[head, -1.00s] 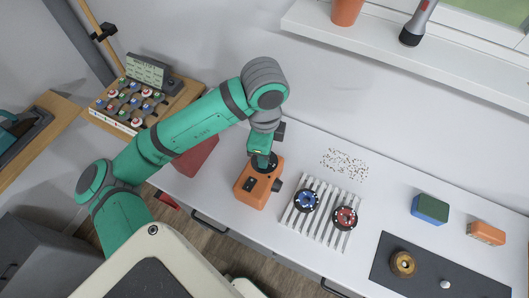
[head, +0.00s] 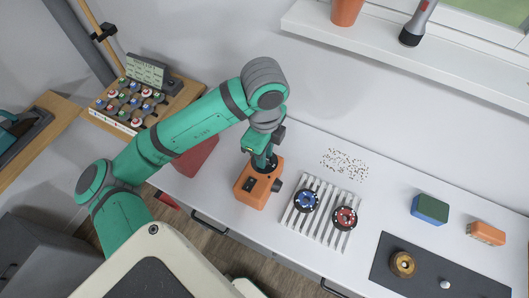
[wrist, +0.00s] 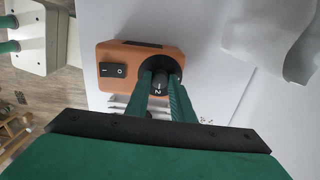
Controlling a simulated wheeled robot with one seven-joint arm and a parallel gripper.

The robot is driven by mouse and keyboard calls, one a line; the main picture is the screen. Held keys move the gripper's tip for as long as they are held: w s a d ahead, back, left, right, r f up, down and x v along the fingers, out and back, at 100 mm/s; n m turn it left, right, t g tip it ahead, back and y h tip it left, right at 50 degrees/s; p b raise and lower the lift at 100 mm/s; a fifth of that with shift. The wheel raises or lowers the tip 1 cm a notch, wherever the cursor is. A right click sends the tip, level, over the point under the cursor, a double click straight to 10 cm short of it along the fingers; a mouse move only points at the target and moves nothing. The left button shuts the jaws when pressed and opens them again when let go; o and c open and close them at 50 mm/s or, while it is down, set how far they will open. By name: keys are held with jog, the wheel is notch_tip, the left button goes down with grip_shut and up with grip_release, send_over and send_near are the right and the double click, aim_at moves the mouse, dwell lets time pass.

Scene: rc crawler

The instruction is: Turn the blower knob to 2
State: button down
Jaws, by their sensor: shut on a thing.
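The orange blower (head: 252,191) stands on the white worktop, and it also shows in the wrist view (wrist: 118,55). It has a black rocker switch (wrist: 112,70) marked I and O. Its black round knob (wrist: 160,80) sits on the top face, partly hidden by my fingers. A white "2" shows on the black part between the fingers; the pointer cannot be read clearly. My gripper (wrist: 163,87) is shut on the knob, one green finger on each side. In the head view my gripper (head: 265,157) comes down onto the blower's top from above.
A striped rack (head: 290,217) with a blue wheel (head: 306,201) and a red wheel (head: 345,217) lies right of the blower. A dark mat (head: 385,275) lies farther right. The wall is close behind.

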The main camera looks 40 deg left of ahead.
jog(key=c, duration=1.5)
grip_release()
jog(key=shift+c, duration=0.2)
notch_tip(320, 180, up, 11)
jog(key=shift+f, duration=0.1)
